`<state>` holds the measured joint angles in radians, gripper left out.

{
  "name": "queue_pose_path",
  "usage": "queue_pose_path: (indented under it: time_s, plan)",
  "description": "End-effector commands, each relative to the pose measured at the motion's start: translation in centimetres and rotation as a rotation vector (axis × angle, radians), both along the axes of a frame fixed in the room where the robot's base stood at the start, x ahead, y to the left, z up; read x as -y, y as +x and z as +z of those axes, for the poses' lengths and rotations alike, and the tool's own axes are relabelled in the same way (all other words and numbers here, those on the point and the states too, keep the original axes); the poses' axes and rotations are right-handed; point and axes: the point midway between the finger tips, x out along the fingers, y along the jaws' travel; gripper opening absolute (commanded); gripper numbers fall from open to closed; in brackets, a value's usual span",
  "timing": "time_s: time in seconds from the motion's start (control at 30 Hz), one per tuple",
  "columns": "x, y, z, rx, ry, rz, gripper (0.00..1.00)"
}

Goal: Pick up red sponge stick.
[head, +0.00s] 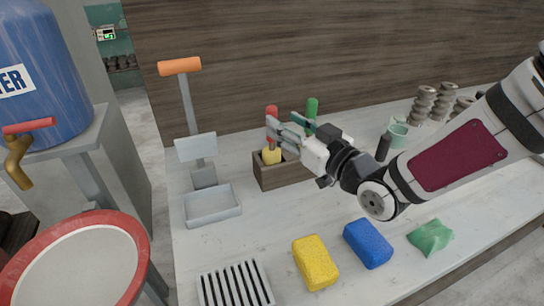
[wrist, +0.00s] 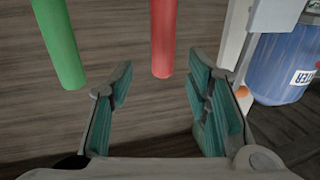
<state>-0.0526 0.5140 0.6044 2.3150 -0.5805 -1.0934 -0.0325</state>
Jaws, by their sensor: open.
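The red sponge stick (head: 271,111) stands upright at the wooden holder box (head: 268,177), its top showing just beyond my gripper's fingertips in the head view. Its lower part is hidden behind my gripper. In the wrist view, the red stick (wrist: 163,38) comes down from the top edge, and its rounded end lies in line with the gap between the fingers. My gripper (head: 284,128) is open and empty above the box. Its two teal-padded fingers (wrist: 162,88) show apart in the wrist view. I see no contact with the stick.
A green stick (head: 312,107) stands right of the red one; it is beside the left finger in the wrist view (wrist: 61,45). A yellow handle (head: 271,153) is below my fingers. A scale-like stand (head: 197,149) is left. The wooden wall (head: 350,50) is behind. Sponges (head: 316,262) lie in front.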

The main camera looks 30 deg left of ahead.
Motion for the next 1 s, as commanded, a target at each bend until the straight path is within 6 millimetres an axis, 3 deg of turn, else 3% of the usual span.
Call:
queue_pose_path:
  time_s: [0.43, 0.77, 0.93, 1.0]
  plan:
    - [-4.6, 1.8, -0.2, 0.0, 0.0, 0.001, 0.44]
    - [-5.1, 2.1, -0.2, 0.0, 0.0, 0.0, 0.44]
    - [-5.1, 2.1, -0.2, 0.0, 0.0, 0.0, 0.06]
    - [-5.1, 2.1, -0.2, 0.0, -0.001, 0.0, 0.0]
